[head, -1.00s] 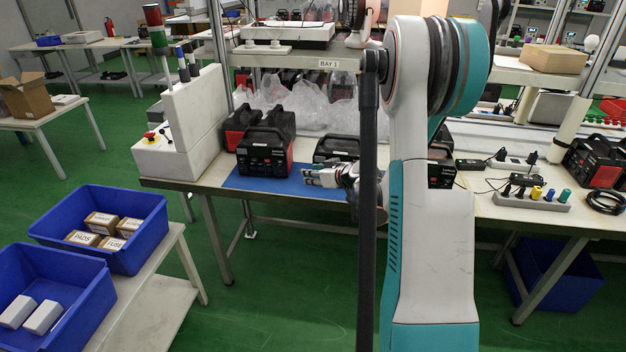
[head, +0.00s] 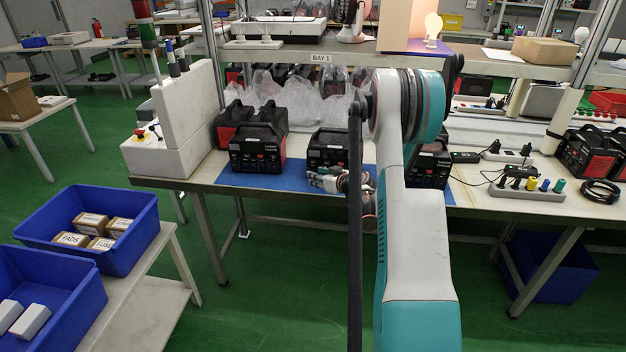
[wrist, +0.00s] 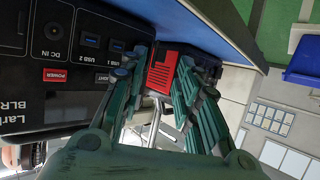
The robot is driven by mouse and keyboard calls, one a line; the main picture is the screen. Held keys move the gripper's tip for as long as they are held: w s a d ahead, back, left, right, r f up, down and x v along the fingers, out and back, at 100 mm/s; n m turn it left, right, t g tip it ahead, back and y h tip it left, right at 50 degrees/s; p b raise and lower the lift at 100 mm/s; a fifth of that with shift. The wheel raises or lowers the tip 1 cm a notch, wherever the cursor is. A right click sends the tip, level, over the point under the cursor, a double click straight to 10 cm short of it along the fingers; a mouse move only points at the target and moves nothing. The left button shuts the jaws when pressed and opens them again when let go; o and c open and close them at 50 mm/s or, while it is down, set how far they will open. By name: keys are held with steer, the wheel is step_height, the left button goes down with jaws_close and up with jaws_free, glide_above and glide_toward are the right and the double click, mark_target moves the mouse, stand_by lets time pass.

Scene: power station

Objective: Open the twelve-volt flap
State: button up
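A black power station (head: 328,146) stands on the blue mat in the middle, with my gripper (head: 313,179) low in front of its face. In the wrist view its front panel (wrist: 62,60) fills the left side, seen upside down, with DC IN, USB and LIGHT markings and a red POWER label. My gripper (wrist: 164,70) is open there, its two green fingers apart and nothing clearly held between them. The near finger is close beside the panel; whether it touches cannot be told. The twelve-volt flap cannot be made out; fingers cover part of the panel.
A red-sided power station (head: 256,148) stands to the left; its red side (wrist: 166,72) shows beyond my fingers. Another station (head: 428,165) is partly behind my arm. A white box with an emergency button (head: 139,133) stands at the bench's left. Blue bins (head: 140,250) are front left.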

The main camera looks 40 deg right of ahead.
steer(key=shift+b+x, duration=0.45)
steer(key=shift+x, duration=1.55)
steer(key=shift+c, duration=0.2)
